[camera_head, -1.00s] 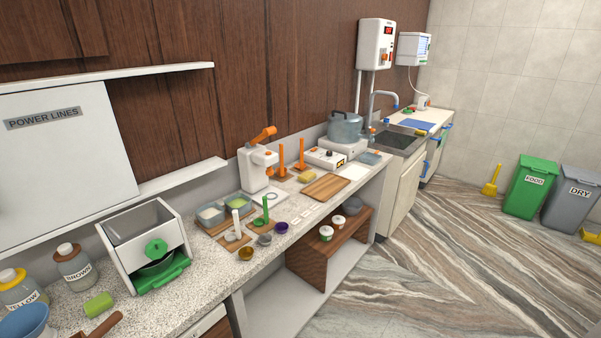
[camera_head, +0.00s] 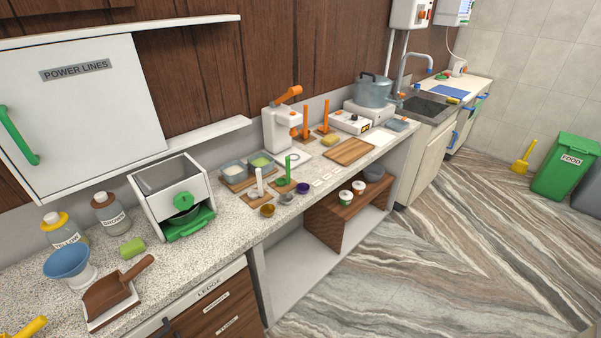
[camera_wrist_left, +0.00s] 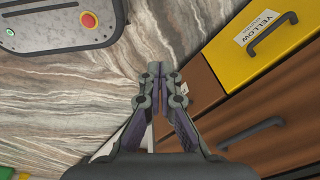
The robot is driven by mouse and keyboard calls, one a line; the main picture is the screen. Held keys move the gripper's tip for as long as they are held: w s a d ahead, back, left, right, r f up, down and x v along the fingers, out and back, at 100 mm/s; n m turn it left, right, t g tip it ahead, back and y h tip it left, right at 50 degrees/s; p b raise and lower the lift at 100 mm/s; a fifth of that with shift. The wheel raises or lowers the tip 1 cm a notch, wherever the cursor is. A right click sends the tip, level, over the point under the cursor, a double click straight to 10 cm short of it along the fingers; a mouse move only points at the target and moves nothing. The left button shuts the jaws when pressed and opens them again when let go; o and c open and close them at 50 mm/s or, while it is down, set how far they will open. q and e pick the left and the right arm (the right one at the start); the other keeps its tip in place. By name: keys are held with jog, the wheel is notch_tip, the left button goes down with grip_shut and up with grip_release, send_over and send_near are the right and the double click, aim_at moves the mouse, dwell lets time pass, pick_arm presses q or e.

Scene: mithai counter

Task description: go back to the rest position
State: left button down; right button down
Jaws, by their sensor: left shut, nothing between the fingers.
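My left gripper (camera_wrist_left: 160,72) shows in the left wrist view with its two fingers together, and nothing is between them. It points down over the striped floor (camera_wrist_left: 120,90), beside the drawer fronts on the right. Neither of my grippers shows in the head view. My right gripper is out of sight.
A yellow drawer (camera_wrist_left: 255,40) with a dark handle and brown drawers (camera_wrist_left: 235,120) stand right of the left gripper. A grey base with a red button (camera_wrist_left: 60,25) is at upper left. The speckled counter (camera_head: 225,260) holds a dispenser, jars and a wooden scoop.

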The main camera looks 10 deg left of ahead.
pick_arm(q)
jog(key=s, duration=0.1)
jog(key=s+f, duration=0.1)
jog(key=s, duration=0.1)
jog(key=shift+s+f, duration=0.1)
jog(key=shift+s, duration=0.05)
dwell(0.8)
